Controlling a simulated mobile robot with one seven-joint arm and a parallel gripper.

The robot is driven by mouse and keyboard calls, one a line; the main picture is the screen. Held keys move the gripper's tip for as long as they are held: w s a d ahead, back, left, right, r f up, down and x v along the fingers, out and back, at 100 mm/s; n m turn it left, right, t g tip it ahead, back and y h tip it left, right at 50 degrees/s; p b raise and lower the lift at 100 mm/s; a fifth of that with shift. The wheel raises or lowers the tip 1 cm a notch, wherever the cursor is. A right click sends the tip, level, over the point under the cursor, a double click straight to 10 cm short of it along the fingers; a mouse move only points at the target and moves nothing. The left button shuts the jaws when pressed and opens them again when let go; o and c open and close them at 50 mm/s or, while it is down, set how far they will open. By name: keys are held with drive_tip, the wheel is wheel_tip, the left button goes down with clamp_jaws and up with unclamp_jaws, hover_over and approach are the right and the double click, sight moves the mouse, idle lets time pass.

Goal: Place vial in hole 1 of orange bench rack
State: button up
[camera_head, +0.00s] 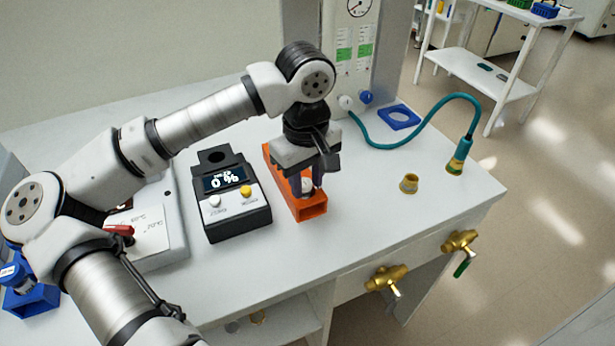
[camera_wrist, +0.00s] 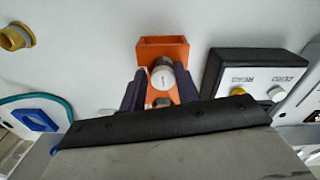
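The orange bench rack (camera_head: 311,209) stands on the white bench, right of a black device. It also shows in the wrist view (camera_wrist: 150,44). A vial with a white cap (camera_wrist: 163,76) is upright at the rack; its cap also shows in the head view (camera_head: 307,186). My gripper (camera_head: 309,184) points down over the rack, with one finger on each side of the vial. In the wrist view the fingers (camera_wrist: 161,84) flank the cap closely; whether they press on it is unclear. A grey round shape (camera_wrist: 161,102) shows between the fingers nearer my palm. The vial's lower part and hole numbers are hidden.
The black device (camera_head: 232,200) with a lit display stands close left of the rack. A brass-coloured cup (camera_head: 409,184), a teal hose (camera_head: 435,107) and a blue square holder (camera_head: 399,117) are to the right. The bench front between rack and cup is clear.

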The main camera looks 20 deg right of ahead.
sight(305, 183)
drive_tip(key=shift+s+a+f, duration=0.2)
drive_tip(key=shift+s+f, duration=0.1)
drive_tip(key=shift+f, duration=0.25)
drive_tip(key=shift+w+r+p, duration=0.1)
drive_tip(key=shift+r+p, duration=0.6)
drive_tip(key=shift+p, duration=0.35)
wheel_tip(305, 183, up, 12)
drive_tip(key=b, duration=0.1)
drive_tip(key=shift+w, duration=0.2)
